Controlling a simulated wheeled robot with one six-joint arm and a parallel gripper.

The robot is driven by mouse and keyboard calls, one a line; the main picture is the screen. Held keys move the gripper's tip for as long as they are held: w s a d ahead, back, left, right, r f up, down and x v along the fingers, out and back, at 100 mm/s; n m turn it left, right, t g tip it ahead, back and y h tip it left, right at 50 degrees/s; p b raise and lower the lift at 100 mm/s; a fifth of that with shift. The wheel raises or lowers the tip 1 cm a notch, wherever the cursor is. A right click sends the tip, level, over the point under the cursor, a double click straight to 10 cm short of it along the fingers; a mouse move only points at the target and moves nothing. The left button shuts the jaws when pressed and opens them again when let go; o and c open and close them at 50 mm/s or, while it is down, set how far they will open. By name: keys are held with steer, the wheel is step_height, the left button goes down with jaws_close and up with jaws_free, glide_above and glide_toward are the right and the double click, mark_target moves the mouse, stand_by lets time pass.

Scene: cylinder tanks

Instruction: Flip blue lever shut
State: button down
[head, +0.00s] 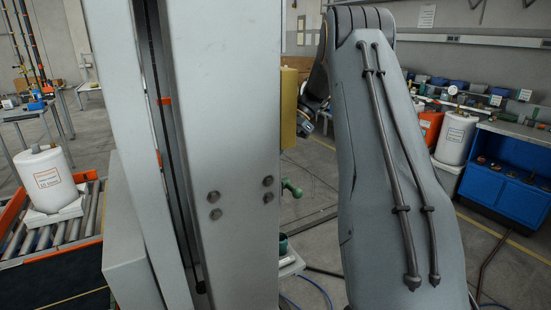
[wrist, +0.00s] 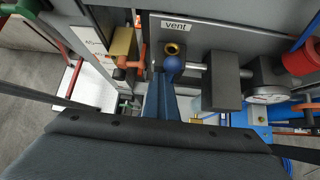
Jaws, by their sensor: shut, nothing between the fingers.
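In the wrist view, the blue lever (wrist: 173,66) shows as a rounded blue end just below a brass port, beside a short metal pipe. The "vent" label (wrist: 176,25) is above it. My gripper (wrist: 160,80) is shut and empty, its bluish fingers reaching up from the dark gripper body to just below and left of the lever. The fingertips overlap the lever's lower edge in the picture; I cannot tell if they touch. The rest of the lever is hidden. In the head view, my column and arm hide the gripper and the lever.
A dark block (wrist: 222,82), a round gauge (wrist: 268,95) and a red knob (wrist: 301,58) are to the right of the lever. An orange handle (wrist: 130,60) and a brass block (wrist: 123,42) are close on the left. A white tank (head: 47,180) stands on rollers at left.

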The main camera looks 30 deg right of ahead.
steer(key=shift+w+r, duration=0.35)
steer(key=shift+w, duration=0.45)
steer(key=s+d+f+p, duration=0.2)
steer(key=s, duration=0.2)
steer(key=w+d+r+b, duration=0.2)
steer(key=w+d+b, duration=0.3)
steer(key=w+d, duration=0.2)
steer(key=shift+r, duration=0.4)
steer(key=shift+w, duration=0.1)
stand_by(0.7)
